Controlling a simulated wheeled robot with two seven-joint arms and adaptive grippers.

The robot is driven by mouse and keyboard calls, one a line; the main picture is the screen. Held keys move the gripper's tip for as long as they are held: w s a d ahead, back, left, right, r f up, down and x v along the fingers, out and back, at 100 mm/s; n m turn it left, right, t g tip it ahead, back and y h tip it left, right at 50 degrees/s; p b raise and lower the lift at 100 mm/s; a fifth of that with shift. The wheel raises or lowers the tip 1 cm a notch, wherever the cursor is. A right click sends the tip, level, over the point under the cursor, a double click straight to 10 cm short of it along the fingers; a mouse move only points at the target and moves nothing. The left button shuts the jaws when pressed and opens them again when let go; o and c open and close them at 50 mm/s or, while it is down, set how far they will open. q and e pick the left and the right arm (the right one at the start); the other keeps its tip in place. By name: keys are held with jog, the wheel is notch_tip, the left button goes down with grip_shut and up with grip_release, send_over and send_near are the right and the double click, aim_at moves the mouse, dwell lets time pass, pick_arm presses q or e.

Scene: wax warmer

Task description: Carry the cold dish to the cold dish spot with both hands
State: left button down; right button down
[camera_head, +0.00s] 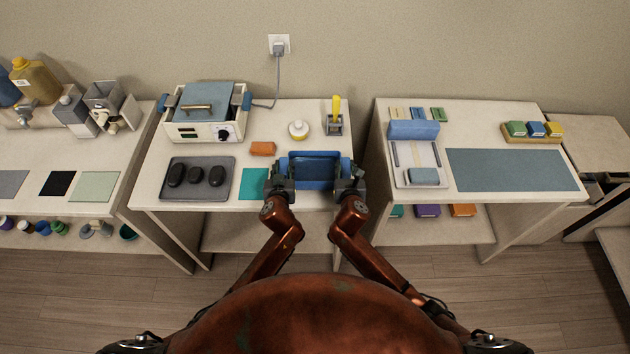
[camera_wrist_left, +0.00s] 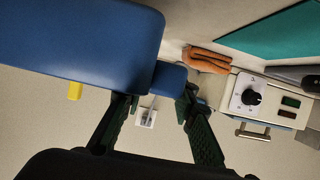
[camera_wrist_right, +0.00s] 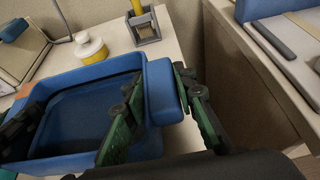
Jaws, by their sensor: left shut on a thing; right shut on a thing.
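The blue dish (camera_head: 314,171) is a shallow rectangular tray with a block handle at each end, over the right front part of the middle table. My left gripper (camera_head: 279,174) is shut on its left handle, also seen in the left wrist view (camera_wrist_left: 170,77). My right gripper (camera_head: 349,180) is shut on its right handle, seen in the right wrist view (camera_wrist_right: 163,92). The dish looks about level and empty inside (camera_wrist_right: 85,115). Whether its underside touches the table is hidden. A teal patch (camera_head: 253,184) lies flat on the table just left of the dish.
The warmer (camera_head: 205,113) with a blue lid stands at the back left. A dark tray (camera_head: 175,190) with black stones lies in front of it. A gap separates the right table (camera_head: 470,120).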

pick_arm(q)
jog(key=shift+w+a+f, duration=0.1)
jog(key=shift+w+f, duration=0.1)
jog(key=shift+f, duration=0.25)
pick_arm(e)
jog(key=shift+w+d+f, duration=0.1)
jog(key=shift+w+f, duration=0.1)
jog(key=shift+f, duration=0.3)
pick_arm(q)
jog(key=shift+s+f+b, duration=0.2)
jog(key=shift+f+b, duration=0.4)
jog(key=shift+b, duration=0.2)
pick_arm(e)
jog(key=shift+s+f, duration=0.2)
jog(key=shift+f, duration=0.35)
pick_arm(q)
jog(key=shift+f, duration=0.25)
pick_arm(e)
jog(key=shift+f, duration=0.3)
pick_arm(q)
jog(key=c, duration=2)
grip_release()
pick_arm(e)
jog(key=c, duration=2)
grip_release()
pick_arm(q)
jog(key=o, duration=0.4)
pick_arm(e)
jog(key=o, duration=0.4)
